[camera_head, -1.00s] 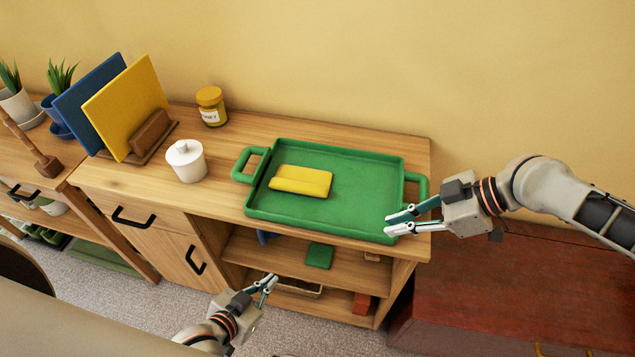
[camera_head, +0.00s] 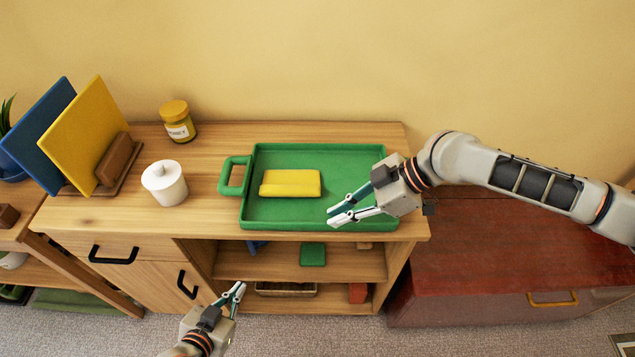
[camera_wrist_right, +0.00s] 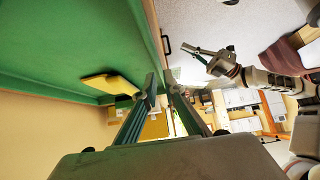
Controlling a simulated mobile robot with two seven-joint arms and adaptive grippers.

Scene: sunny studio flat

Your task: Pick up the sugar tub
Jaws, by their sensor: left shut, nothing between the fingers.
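The sugar tub appears to be the small white lidded pot (camera_head: 165,184), upright on the cabinet top left of the green tray in the head view. It does not show clearly in the right wrist view. My left gripper (camera_head: 239,289) is shut and empty, low in front of the cabinet, below and to the right of the pot. It also shows in the right wrist view (camera_wrist_right: 200,55). My right gripper (camera_head: 331,215) is over the front right part of the green tray, its fingers a little apart and nothing between them, well right of the pot.
A honey jar (camera_head: 177,121) stands behind the pot. A yellow board (camera_head: 88,135) and a blue board (camera_head: 38,135) stand in a rack at left. Bare wood surrounds the pot. A red chest (camera_head: 480,260) is at right.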

